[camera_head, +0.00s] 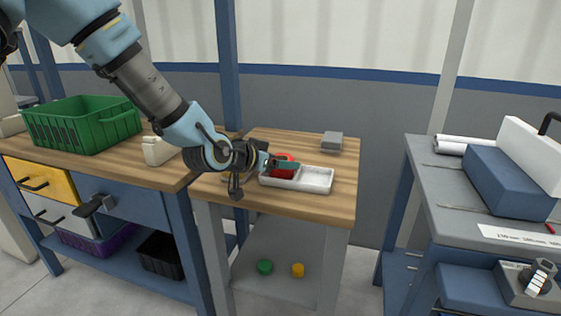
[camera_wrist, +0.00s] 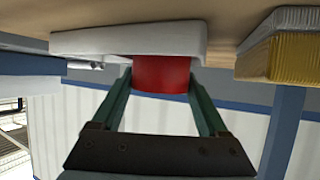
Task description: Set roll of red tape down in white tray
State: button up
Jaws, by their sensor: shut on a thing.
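The red tape roll (camera_head: 283,173) is at the left end of the white tray (camera_head: 318,180), which lies on the wooden table. My gripper (camera_head: 284,164) is shut on the roll, with green fingers on either side of it. In the wrist view, the red roll (camera_wrist: 162,76) sits between the two fingers (camera_wrist: 160,88), against or just inside the white tray (camera_wrist: 90,42). The tray hides part of the roll, so I cannot tell whether the roll touches the tray floor. The right part of the tray looks empty.
A small grey block (camera_head: 332,142) stands at the table's back right. A green crate (camera_head: 82,124) and a white object (camera_head: 158,151) are on the left bench. A grey bench (camera_head: 450,190) stands at the right, across a gap. Green and yellow rolls lie on the lower shelf.

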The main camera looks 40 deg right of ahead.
jog(key=o, duration=1.3)
jog(key=shift+f, duration=0.1)
jog(key=shift+o, duration=0.2)
jog(key=shift+r, duration=0.2)
jog(key=p+v, duration=0.1)
jog(key=v, duration=1.1)
jog(key=shift+f, duration=0.15)
